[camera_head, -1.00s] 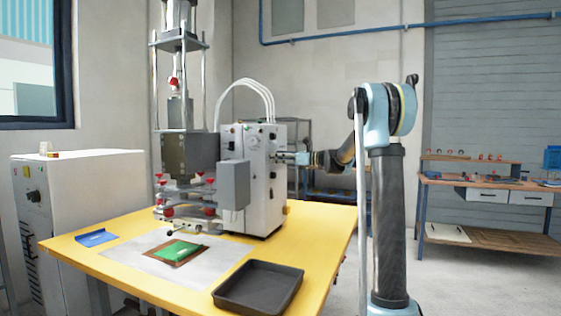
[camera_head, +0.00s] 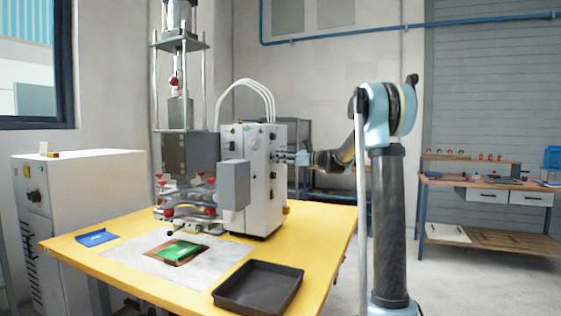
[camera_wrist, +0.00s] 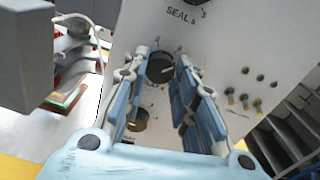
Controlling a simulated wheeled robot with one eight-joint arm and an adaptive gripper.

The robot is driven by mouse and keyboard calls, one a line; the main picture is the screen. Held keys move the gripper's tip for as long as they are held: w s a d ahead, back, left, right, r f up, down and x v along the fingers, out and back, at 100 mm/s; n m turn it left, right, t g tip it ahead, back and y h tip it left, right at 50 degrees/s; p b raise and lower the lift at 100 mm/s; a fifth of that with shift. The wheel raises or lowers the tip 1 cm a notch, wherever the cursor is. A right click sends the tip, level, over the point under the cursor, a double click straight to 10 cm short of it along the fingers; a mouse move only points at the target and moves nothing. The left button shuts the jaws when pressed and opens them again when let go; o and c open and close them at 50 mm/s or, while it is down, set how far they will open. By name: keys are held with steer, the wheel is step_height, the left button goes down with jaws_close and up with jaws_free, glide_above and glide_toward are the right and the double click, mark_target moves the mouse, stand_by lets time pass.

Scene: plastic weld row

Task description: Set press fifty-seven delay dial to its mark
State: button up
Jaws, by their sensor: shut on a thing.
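The press (camera_head: 187,152) stands on the yellow table with a light grey control box (camera_head: 258,195) on its right. My gripper (camera_head: 284,158) reaches the box's right side face from the right. In the wrist view, my gripper (camera_wrist: 162,80) has its two blue-padded fingers on either side of a dark round dial (camera_wrist: 160,68) and is shut on it. A pale pointer line shows on the dial, slanting towards the right. Small scale marks ring it, partly hidden by the fingers. Its label and set mark cannot be read.
Another dial (camera_wrist: 138,120) sits below, partly behind the left finger. A dial at the top edge carries the print "SEAL s". Small switches (camera_wrist: 243,101) lie to the right. A grey box (camera_head: 234,184) juts out at the front. A black tray (camera_head: 258,288) stands on the table.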

steer(key=shift+d+f+n, duration=0.1)
steer(key=shift+f+n, duration=0.05)
steer(key=shift+n, duration=7.15)
steer(key=o, duration=1)
steer(key=shift+o, duration=0.4)
steer(key=shift+d+f, duration=0.1)
steer(key=shift+d, duration=0.2)
steer(key=v, duration=1.1)
steer(key=shift+r, duration=0.25)
